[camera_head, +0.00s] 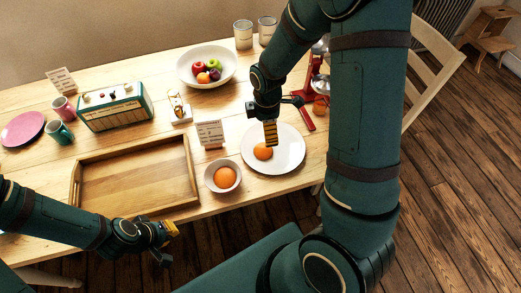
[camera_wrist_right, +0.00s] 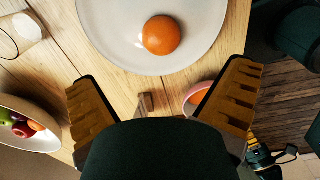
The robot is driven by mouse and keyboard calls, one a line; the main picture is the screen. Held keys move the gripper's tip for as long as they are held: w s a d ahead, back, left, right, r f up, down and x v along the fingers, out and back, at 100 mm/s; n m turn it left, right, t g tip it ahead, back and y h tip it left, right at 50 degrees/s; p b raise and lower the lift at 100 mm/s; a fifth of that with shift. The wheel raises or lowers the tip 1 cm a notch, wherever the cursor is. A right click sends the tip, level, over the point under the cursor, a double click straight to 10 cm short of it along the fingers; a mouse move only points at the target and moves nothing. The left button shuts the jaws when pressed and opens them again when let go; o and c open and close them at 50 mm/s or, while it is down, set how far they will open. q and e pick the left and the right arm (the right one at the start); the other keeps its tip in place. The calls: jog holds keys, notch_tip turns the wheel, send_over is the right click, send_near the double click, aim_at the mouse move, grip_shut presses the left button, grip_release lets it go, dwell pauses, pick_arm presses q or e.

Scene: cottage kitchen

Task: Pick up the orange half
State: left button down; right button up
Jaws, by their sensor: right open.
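The orange half (camera_head: 263,151) lies on a white plate (camera_head: 288,161) at the right of the table, its rounded side up. It also shows in the right wrist view (camera_wrist_right: 161,35), beyond the fingertips. My right gripper (camera_head: 271,130) is over the plate, above the orange half. In the right wrist view, its yellow-padded fingers (camera_wrist_right: 162,78) are wide apart with nothing between them. My left gripper (camera_head: 170,243) is at the table's front edge, in front of the wooden tray, with its fingers apart and empty.
A small bowl (camera_head: 209,184) with another orange piece (camera_head: 224,177) stands left of the plate. A red juicer (camera_head: 307,117) stands behind it. A wooden tray (camera_head: 193,170), a small sign (camera_head: 210,132), a radio (camera_head: 115,108) and a fruit bowl (camera_head: 190,78) are also on the table.

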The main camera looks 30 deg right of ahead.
aim_at(265, 147)
notch_tip(265, 147, down, 6)
jog(key=shift+f+b, duration=0.1)
jog(key=shift+b, duration=0.45)
jog(key=shift+a+f+b, duration=0.15)
jog(key=shift+f+b, duration=0.5)
jog(key=shift+f, duration=1.9)
jog(key=c, duration=0.9)
